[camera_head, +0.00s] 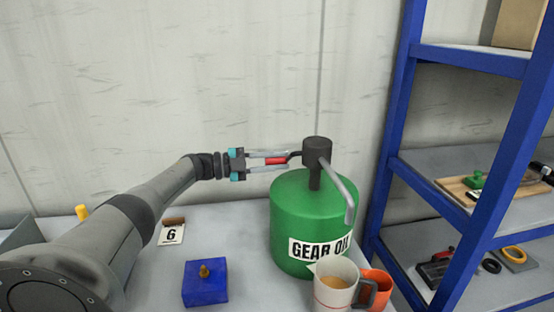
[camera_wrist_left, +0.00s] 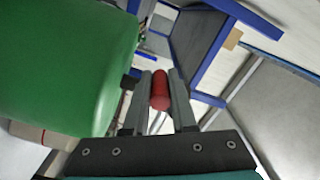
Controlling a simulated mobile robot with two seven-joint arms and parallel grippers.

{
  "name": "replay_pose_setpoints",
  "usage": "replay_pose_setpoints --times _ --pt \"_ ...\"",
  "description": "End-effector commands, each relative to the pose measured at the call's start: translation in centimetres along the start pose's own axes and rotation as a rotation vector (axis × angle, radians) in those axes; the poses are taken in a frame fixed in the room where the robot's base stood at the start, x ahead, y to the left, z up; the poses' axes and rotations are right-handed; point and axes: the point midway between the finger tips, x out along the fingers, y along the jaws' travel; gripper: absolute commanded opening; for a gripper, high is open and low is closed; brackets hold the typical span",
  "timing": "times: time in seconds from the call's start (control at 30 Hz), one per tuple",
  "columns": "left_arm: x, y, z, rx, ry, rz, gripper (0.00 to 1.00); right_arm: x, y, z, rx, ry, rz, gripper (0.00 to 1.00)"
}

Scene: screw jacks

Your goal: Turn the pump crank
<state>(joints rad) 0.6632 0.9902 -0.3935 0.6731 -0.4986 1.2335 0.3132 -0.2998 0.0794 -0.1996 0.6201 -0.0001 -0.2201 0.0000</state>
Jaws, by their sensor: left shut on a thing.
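The green gear oil drum (camera_head: 297,218) stands upright on the table, with a dark pump head (camera_head: 316,150) on top and a grey spout (camera_head: 342,190) pointing down to the front right. The pump crank's red handle (camera_head: 276,160) sticks out to the left of the head. My left gripper (camera_head: 283,160) is shut on this handle, fingers on either side of it. In the left wrist view the red handle (camera_wrist_left: 160,90) lies between the fingers, beside the green drum (camera_wrist_left: 65,65). My right gripper is not in view.
A measuring jug (camera_head: 334,290) with tan liquid and an orange cup (camera_head: 378,289) stand before the drum. A blue block (camera_head: 205,285) and a card marked 6 (camera_head: 171,234) lie left of it. A blue-framed shelf (camera_head: 400,120) stands close on the right; a wall is behind.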

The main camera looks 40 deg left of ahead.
Motion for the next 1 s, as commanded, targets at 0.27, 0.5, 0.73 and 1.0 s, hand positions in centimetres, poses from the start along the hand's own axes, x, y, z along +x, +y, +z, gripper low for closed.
replay_pose_setpoints --times 0.27,0.5,0.73,1.0 --pt "0.0 0.1 0.0 0.001 0.000 0.003 0.27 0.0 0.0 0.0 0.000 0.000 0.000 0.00" --pt "0.0 0.1 0.0 0.001 0.000 0.002 0.54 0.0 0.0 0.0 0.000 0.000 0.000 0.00" --pt "0.0 0.0 0.0 0.002 0.000 0.001 0.55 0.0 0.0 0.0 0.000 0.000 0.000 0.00" --pt "-2.9 0.1 0.1 0.002 -0.004 0.004 0.55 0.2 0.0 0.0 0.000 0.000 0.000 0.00"
